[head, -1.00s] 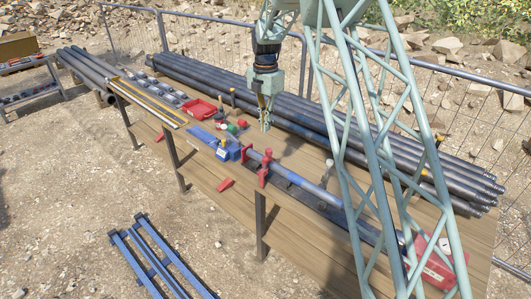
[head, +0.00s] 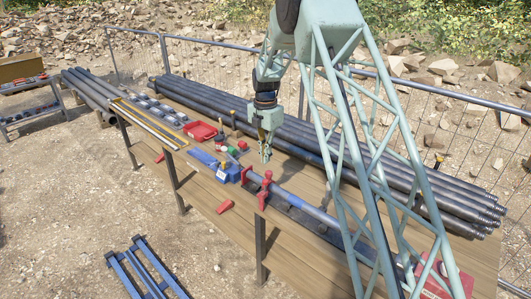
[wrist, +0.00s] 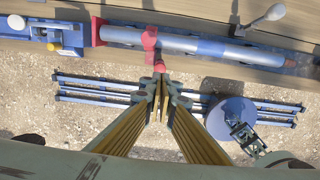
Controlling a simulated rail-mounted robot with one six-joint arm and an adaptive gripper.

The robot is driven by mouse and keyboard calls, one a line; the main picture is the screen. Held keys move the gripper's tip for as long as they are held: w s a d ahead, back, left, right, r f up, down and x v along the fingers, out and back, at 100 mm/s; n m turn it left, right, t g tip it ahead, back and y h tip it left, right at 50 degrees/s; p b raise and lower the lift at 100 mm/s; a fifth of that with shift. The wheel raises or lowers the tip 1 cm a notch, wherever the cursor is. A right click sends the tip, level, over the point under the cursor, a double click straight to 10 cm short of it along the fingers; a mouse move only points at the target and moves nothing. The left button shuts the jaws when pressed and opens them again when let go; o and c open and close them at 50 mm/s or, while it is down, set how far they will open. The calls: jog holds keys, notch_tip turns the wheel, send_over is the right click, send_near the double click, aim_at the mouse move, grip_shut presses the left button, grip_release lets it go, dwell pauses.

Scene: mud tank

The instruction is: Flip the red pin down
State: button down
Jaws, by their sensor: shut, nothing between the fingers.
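The red pin appears to be part of the red clamp (head: 264,188) that straddles the steel pipe (head: 310,211) on the bench. In the head view its upper end points up. In the wrist view the red clamp (wrist: 150,39) crosses the pipe near the top, and a red knob (wrist: 159,67) sticks out below it. My gripper (head: 265,158) hangs pointing down over the bench, just above the clamp in the head view. Its fingers (wrist: 159,86) are together and empty, close below the red knob in the wrist view. I cannot tell the height gap.
A blue vise (head: 225,174) stands left of the clamp. A red tray (head: 200,132) and small tools lie behind it. Long dark pipes (head: 330,150) line the bench's back. A red box (head: 437,280) is at the right end. A blue frame (head: 145,268) lies on the ground in front.

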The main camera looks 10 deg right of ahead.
aim_at(265, 180)
jog(key=shift+f+p, duration=0.4)
jog(key=shift+f, duration=4.35)
jog(key=shift+f+b, duration=1.05)
jog(key=shift+f, duration=1.3)
jog(key=shift+r, duration=0.15)
notch_tip(265, 180, up, 14)
